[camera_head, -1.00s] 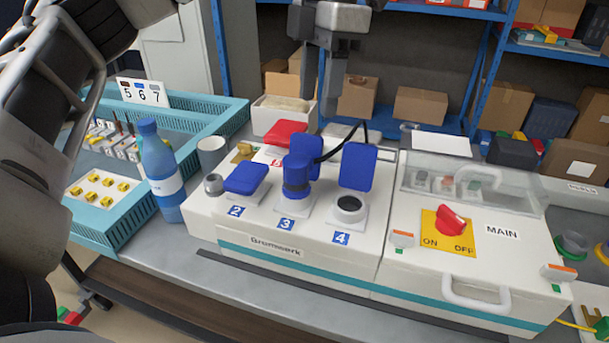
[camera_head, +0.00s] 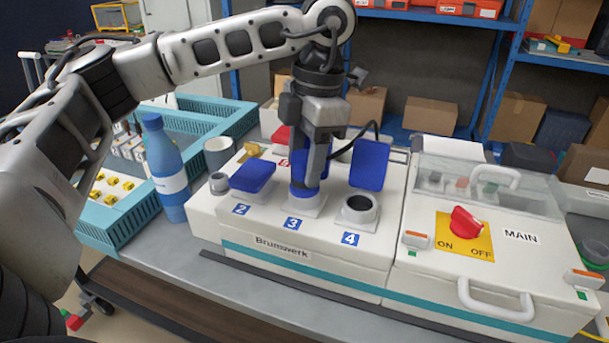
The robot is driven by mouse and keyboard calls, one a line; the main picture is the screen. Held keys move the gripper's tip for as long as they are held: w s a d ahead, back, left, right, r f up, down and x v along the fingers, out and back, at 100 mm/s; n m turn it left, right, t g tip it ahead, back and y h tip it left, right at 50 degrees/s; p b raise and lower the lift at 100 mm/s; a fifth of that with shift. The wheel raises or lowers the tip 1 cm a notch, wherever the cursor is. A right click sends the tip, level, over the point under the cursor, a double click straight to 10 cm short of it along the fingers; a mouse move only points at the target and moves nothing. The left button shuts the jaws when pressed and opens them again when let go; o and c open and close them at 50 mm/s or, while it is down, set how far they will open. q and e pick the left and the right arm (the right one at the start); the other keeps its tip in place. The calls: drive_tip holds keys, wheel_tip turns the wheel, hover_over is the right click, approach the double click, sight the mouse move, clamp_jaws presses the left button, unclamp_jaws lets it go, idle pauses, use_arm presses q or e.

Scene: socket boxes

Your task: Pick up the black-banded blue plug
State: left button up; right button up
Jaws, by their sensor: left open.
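The blue plug (camera_head: 298,174) stands upright in socket 3 of the white Brunswerk box (camera_head: 300,262), with a black cable (camera_head: 362,134) running from it to the back right. My left gripper (camera_head: 312,172) points down over the plug with its jaws open, and a dark finger is in front of the plug. The finger hides much of the plug, and its black band is hard to make out. I cannot tell whether the fingers touch it. Socket 4 (camera_head: 359,206) is empty with its blue lid (camera_head: 370,164) raised. The blue lid of socket 2 (camera_head: 253,176) is down. My right gripper is not in view.
A teal tray (camera_head: 108,226) lies farther left. The MAIN switch box (camera_head: 500,262) with a red knob (camera_head: 466,222) adjoins on the right. Blue shelving with cartons is behind.

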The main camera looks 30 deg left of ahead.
use_arm(q)
drive_tip(key=shift+s+a+f, duration=0.1)
drive_tip(key=shift+s+f, duration=0.05)
drive_tip(key=shift+f, duration=1.1)
drive_tip(key=c, duration=0.7)
drive_tip(key=shift+r, duration=0.2)
drive_tip(key=shift+r, duration=0.25)
wheel_tip(320, 180, up, 2)
drive_tip(key=shift+r+b, duration=0.1)
drive_tip(key=shift+b, duration=0.2)
drive_tip(key=w+d+r+p, duration=0.2)
drive_tip(key=w+d+r, duration=0.5)
drive_tip(key=d+r, duration=0.3)
drive_tip(key=shift+d, duration=1.1)
